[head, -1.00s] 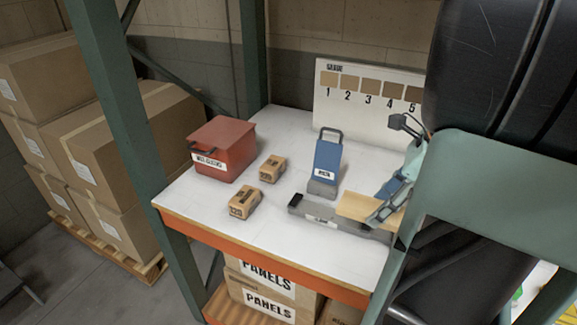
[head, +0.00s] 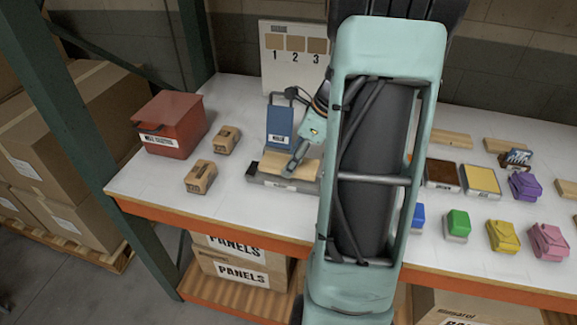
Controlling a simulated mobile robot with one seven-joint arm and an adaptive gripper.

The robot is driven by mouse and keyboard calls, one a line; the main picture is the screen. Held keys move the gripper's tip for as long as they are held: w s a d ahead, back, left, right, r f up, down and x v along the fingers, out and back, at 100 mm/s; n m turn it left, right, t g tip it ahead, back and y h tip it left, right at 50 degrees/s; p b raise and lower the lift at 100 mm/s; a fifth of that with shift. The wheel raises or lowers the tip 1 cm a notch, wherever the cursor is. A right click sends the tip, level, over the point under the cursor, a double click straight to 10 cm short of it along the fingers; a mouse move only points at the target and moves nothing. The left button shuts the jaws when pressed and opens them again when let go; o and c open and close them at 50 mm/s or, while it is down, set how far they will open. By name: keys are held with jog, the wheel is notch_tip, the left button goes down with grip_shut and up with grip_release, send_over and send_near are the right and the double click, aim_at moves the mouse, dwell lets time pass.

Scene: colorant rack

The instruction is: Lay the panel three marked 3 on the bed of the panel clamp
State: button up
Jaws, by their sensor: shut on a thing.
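A light wooden panel (head: 275,163) is at the grey panel clamp (head: 268,181), over its bed and close to the black block at its left end. I cannot tell whether the panel rests on the bed or is just above it. No number is readable on it. My gripper (head: 294,167) is shut on the panel's right part, reaching down from the upper right. My arm hides the right end of the clamp.
A blue handled block (head: 279,124) stands just behind the clamp. Two small tan boxes (head: 200,177) and a red box (head: 170,125) are left. Wooden pieces (head: 450,138), trays (head: 481,181) and coloured containers (head: 457,224) are right. A numbered sample board (head: 283,58) stands behind.

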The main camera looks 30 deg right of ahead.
jog(key=shift+w+f, duration=0.25)
jog(key=shift+f, duration=0.75)
jog(key=shift+w+f, duration=0.2)
jog(key=shift+f, duration=0.8)
jog(key=shift+f, duration=0.1)
jog(key=o, duration=1.3)
jog(key=v, duration=1.2)
jog(key=shift+a, duration=0.1)
